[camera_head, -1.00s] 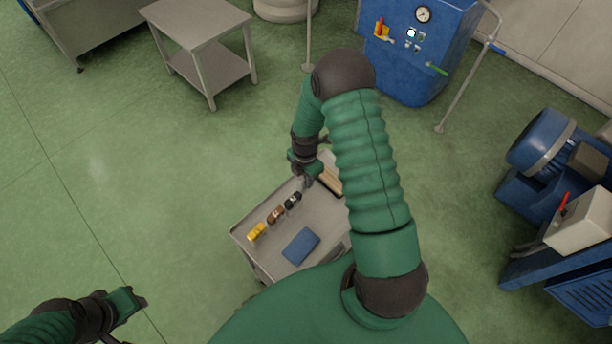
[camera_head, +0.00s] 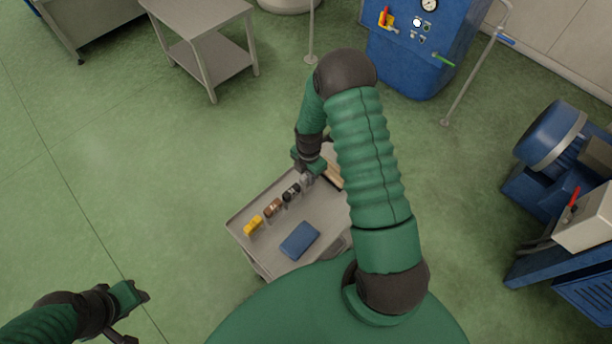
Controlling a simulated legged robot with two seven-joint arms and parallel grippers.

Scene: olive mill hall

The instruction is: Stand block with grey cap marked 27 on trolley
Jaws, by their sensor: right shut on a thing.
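The grey trolley (camera_head: 252,258) stands in front of me, partly hidden by my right arm and body. A row of small blocks stands along its left side: a yellow one (camera_head: 253,225), a brown one (camera_head: 273,208) and a black one (camera_head: 291,192). My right gripper (camera_head: 306,177) is at the far end of this row, shut on a small grey-topped block (camera_head: 306,181), over the trolley top. The mark on it is too small to read, and I cannot tell whether its base touches the top. My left gripper (camera_head: 142,294) is over the floor at lower left; its jaws are unclear.
A dark blue flat item (camera_head: 300,240) lies on the trolley. A wooden-coloured item (camera_head: 333,174) at its far side is half hidden by my arm. A steel table (camera_head: 195,20) stands behind, and blue machines (camera_head: 405,60) stand behind and to the right. Green floor is clear at left.

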